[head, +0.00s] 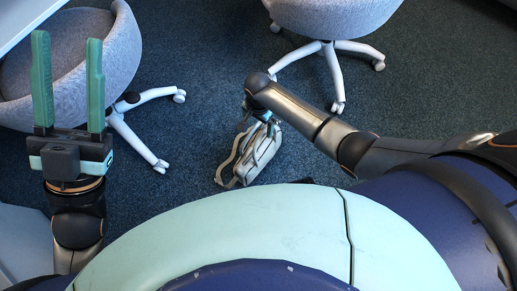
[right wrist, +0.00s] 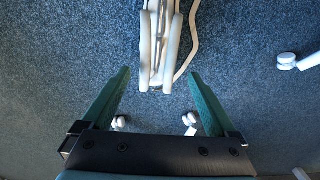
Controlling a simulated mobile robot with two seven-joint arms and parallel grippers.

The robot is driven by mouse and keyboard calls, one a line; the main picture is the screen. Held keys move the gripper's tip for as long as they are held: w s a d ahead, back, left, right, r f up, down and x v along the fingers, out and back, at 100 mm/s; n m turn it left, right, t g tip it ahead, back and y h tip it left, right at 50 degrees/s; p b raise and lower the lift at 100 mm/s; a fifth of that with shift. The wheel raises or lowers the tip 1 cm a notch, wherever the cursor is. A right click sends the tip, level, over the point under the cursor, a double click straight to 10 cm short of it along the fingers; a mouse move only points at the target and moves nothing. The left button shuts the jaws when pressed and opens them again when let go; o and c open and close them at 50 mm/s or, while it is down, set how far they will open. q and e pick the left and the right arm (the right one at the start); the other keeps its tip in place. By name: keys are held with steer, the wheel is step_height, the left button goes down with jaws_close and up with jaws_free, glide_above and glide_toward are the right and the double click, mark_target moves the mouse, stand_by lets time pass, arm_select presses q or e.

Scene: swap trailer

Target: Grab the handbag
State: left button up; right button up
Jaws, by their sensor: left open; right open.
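The handbag (head: 264,153) is pale grey-white with a strap looping out on its left, and lies on the carpet in the middle of the head view. In the right wrist view the handbag (right wrist: 156,60) shows end-on from above, its lower end centred between the open fingertips. My right gripper (right wrist: 160,74) is open and points down at the handbag; no contact shows. In the head view my right gripper (head: 262,114) is mostly hidden by its own wrist. My left gripper (head: 68,38) is open and empty, fingers up, far to the left of the handbag.
A grey chair (head: 118,48) with white wheeled legs stands at the left, partly behind my left gripper. Another grey chair (head: 335,18) stands at the top, its legs near my right wrist. A white table edge (head: 22,18) is at top left. Dark carpet (head: 440,90) is free at the right.

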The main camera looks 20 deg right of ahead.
arm_select(q)
steer(key=f, duration=0.1)
steer(key=f+b, duration=0.2)
steer(key=shift+w+d+f, duration=0.15)
steer(key=shift+d+f, duration=0.1)
arm_select(e)
step_height(320, 180, down, 4)
steer(key=shift+s+d, duration=0.1)
steer(key=shift+s, duration=0.05)
steer(key=shift+c, duration=0.4)
jaws_close()
steer(key=shift+r, duration=0.1)
